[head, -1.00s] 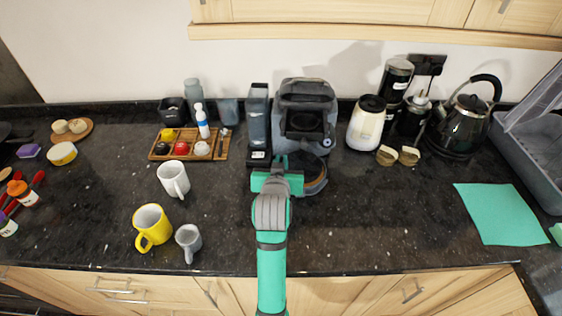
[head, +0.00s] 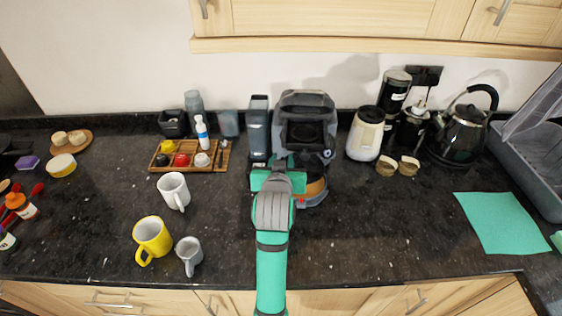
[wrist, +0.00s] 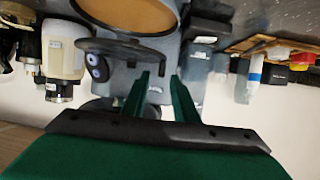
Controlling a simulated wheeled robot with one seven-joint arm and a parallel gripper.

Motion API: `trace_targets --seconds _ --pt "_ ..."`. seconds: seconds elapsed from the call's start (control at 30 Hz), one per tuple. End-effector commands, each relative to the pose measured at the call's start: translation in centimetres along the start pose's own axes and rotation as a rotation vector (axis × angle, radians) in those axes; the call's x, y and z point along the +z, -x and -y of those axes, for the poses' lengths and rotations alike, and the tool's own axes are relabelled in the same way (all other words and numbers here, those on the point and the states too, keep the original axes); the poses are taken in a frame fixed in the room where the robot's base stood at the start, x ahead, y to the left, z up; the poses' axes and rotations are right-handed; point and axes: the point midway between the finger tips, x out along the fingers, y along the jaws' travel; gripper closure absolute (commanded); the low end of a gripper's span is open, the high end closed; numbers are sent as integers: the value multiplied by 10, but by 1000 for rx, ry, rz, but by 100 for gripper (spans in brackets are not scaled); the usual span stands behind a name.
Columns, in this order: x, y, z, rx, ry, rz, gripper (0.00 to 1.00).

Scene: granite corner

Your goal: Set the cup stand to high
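The grey coffee machine (head: 304,128) stands against the back wall. Its round cup stand (head: 316,189), with an orange-brown top, juts out at the machine's lower front and is partly hidden by my arm. In the wrist view, the machine appears upside down, and a round tan surface with a dark rim (wrist: 135,14) is at the top. My gripper (head: 283,165) is at the machine's front, left of the cup stand. In the wrist view, my gripper's two green fingers (wrist: 160,80) are apart, with no held object visible between them. Whether they touch the machine is unclear.
A tall grey container (head: 257,130) stands close left of the machine. A white mug (head: 174,190), yellow mug (head: 152,238) and grey mug (head: 188,252) stand at left front. A cream canister (head: 366,135) and black kettle (head: 461,128) are right.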

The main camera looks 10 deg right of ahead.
Motion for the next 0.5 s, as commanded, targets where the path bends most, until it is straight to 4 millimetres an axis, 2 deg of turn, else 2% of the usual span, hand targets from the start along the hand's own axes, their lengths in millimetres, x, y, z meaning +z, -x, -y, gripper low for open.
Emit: trace_targets --seconds 0.27,0.37,0.5 --pt "1 5 1 -2 1 2 73" --pt "1 17 1 -1 1 2 73" --pt "0 43 1 -2 1 0 73"
